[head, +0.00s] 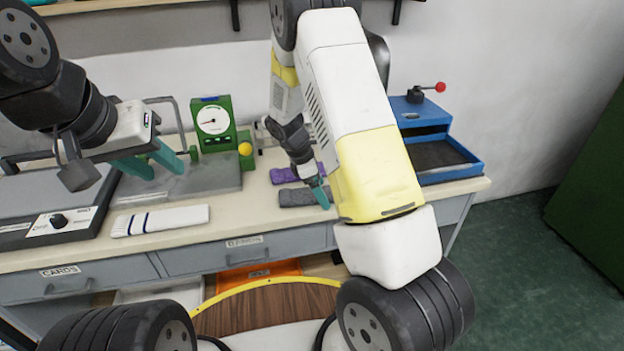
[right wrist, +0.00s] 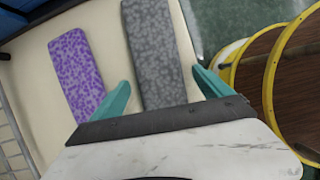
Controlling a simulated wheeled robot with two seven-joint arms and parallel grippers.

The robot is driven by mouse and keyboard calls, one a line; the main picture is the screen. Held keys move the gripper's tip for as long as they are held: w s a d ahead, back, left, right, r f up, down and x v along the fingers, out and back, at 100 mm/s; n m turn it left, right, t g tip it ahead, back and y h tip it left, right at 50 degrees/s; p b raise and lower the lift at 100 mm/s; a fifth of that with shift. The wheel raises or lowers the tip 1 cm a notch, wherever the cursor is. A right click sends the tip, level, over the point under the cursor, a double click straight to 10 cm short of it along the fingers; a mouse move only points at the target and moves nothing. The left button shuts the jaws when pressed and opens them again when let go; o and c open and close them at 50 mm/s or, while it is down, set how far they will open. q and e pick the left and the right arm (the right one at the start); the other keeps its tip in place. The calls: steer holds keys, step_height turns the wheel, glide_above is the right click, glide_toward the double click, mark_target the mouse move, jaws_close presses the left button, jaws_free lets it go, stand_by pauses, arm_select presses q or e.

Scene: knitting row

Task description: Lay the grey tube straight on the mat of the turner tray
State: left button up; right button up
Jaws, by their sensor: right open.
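The grey tube (head: 303,197) is a flat speckled knit piece lying on the bench. In the right wrist view the grey tube (right wrist: 158,58) lies between the two teal fingers. My right gripper (right wrist: 163,95) is open around it; whether the fingers touch it I cannot tell. In the head view my right arm hides part of this area. The turner tray (head: 478,168) is blue, with a dark mat (head: 436,155) that looks bare where it shows. A lever with a red knob rises at its back. My left gripper (head: 160,165) is open and empty above a grey plate.
A purple speckled knit piece (head: 285,175) lies beside the grey one, also in the right wrist view (right wrist: 77,75). A green dial gauge (head: 214,124), a folded white cloth (head: 160,220) and a grey machine with a knob (head: 60,221) stand further left on the bench.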

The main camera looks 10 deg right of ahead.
steer(key=c, duration=1.4)
